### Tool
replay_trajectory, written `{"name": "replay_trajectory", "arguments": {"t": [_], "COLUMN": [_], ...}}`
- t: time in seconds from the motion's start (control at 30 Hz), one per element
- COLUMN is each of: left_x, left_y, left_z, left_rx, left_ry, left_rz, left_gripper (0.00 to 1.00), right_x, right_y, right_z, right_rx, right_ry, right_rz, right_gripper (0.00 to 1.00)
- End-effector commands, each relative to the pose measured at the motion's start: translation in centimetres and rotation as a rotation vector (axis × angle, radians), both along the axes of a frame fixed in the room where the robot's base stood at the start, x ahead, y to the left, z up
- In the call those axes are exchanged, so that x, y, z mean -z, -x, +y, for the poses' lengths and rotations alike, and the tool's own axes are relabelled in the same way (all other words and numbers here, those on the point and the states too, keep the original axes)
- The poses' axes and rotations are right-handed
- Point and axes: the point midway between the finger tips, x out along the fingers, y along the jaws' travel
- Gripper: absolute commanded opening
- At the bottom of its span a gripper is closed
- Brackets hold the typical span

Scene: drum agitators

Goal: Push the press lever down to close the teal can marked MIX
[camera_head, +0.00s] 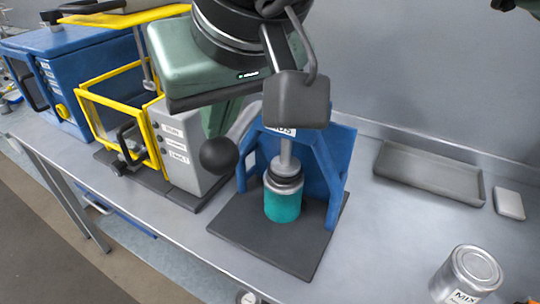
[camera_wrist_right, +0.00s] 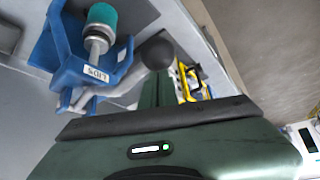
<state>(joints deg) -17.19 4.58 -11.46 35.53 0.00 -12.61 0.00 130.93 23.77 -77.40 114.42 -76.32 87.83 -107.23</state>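The teal can (camera_head: 283,205) stands upright on the dark base of the blue press (camera_head: 335,160), under its grey plunger (camera_head: 288,160). A metal top sits on the can against the plunger; no MIX mark shows on it. The can also shows in the right wrist view (camera_wrist_right: 103,15). The press lever ends in a black ball knob (camera_head: 219,155), also in the right wrist view (camera_wrist_right: 157,52). My right gripper (camera_head: 214,132) has its green fingers together and empty, just above the knob; I cannot tell whether they touch. My left gripper is not in view.
A metal tin labelled MIX (camera_head: 468,272) stands at the front right. A grey tray (camera_head: 430,174) and a small grey block (camera_head: 509,204) lie at the back right. A grey machine with a yellow frame (camera_head: 120,115) and a blue machine (camera_head: 60,75) stand left.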

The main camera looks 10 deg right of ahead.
Motion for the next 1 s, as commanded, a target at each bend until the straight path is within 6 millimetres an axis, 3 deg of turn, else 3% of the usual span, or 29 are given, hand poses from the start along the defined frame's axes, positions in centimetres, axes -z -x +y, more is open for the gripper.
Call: {"name": "replay_trajectory", "arguments": {"t": [0.6, 1.0], "left_x": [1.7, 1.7], "left_y": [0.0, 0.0], "left_z": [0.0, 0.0], "left_rx": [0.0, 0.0], "left_ry": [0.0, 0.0], "left_rz": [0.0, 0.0], "left_gripper": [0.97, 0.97], "right_x": [2.2, 2.2], "right_y": [0.0, 0.0], "right_z": [0.0, 0.0], "right_rx": [0.001, 0.001], "right_ry": [0.002, 0.001], "right_rz": [0.0, 0.001], "right_gripper": [0.0, 0.0]}}
